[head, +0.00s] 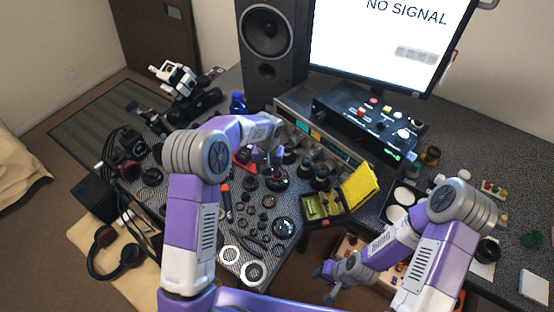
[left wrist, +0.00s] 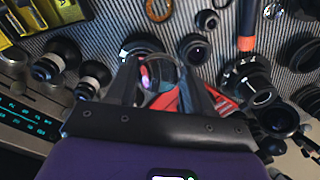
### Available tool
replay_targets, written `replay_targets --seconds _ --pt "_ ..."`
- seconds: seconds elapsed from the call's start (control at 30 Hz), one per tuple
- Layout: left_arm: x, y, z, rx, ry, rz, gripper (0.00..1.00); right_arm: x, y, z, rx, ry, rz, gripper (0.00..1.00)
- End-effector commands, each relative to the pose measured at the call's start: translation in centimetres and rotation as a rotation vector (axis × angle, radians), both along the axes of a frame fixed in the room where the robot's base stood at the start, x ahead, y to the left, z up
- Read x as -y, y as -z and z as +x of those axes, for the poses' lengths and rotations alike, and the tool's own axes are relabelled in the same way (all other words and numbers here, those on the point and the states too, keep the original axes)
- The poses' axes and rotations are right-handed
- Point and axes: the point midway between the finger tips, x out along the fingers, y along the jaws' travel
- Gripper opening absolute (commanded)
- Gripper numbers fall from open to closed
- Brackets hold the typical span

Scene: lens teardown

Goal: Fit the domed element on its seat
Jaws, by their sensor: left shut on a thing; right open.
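My left gripper (head: 272,157) reaches over the mat in the head view. In the left wrist view its two fingers (left wrist: 160,85) are shut on a clear, shiny round glass piece, which looks like the domed element (left wrist: 158,72). A round black lens part (head: 277,180) stands just under the gripper. In the left wrist view its dark rim (left wrist: 138,46) shows just beyond the glass. I cannot tell whether the glass touches it, or whether it is the seat. My right gripper (head: 323,285) is open and empty, low at the front right.
Several dark rings and lens parts lie around on the mat. An orange-handled tool (head: 226,196) lies left of the gripper. An open yellow case (head: 322,207) stands to the right. White rings (head: 230,253) lie near the front edge. A speaker (head: 268,38) stands behind.

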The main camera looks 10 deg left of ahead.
Motion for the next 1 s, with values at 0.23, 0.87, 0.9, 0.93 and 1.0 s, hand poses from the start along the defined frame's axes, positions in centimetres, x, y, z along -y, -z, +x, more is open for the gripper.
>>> replay_targets --seconds 0.23,0.87,0.9,0.93,1.0 --pt "1.7 0.9 3.7 -0.004 -0.016 -0.017 0.21 0.0 -0.2 0.0 0.001 0.000 0.000 0.43" --pt "2.2 3.2 4.6 -0.005 -0.021 -0.024 0.21 0.0 1.2 0.0 0.001 0.000 0.000 0.43" --pt "2.2 3.5 4.6 -0.005 -0.021 -0.024 0.21 0.0 1.4 0.0 0.001 0.000 0.000 0.43" --pt "2.2 3.7 4.6 -0.005 -0.020 -0.024 0.21 0.0 1.6 0.0 0.001 0.000 0.000 0.43" --pt "2.2 4.3 4.6 -0.005 -0.020 -0.024 0.21 0.0 1.9 0.0 0.001 0.000 0.000 0.43"
